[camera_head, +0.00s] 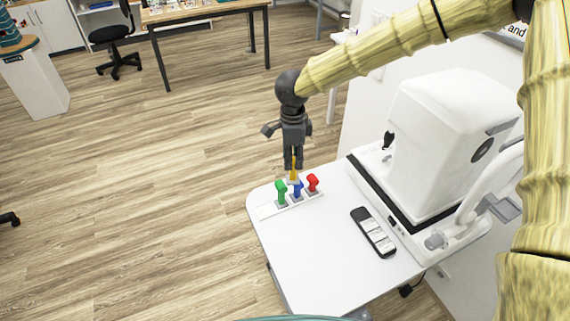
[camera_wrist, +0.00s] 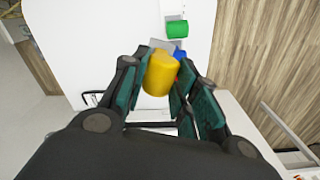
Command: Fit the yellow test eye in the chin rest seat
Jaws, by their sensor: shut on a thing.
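The yellow test eye (camera_wrist: 158,75) is between the green-padded fingers of my gripper (camera_wrist: 163,88) in the wrist view, and the fingers are shut on it. In the head view, my gripper (camera_head: 293,160) points down over the back end of the small rack on the white table. A thin part of the yellow test eye (camera_head: 294,174) shows below the fingers; I cannot tell whether it is clear of the rack. The white eye-test machine (camera_head: 440,130) stands to the right, with a curved white frame (camera_head: 480,185) on its right side. The chin rest seat cannot be made out clearly.
Green (camera_head: 281,191), blue (camera_head: 297,188) and red (camera_head: 312,183) test eyes stand in the rack (camera_head: 267,211), close to my gripper. A dark remote (camera_head: 373,232) lies on the white table (camera_head: 320,260). The table's front left is bare.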

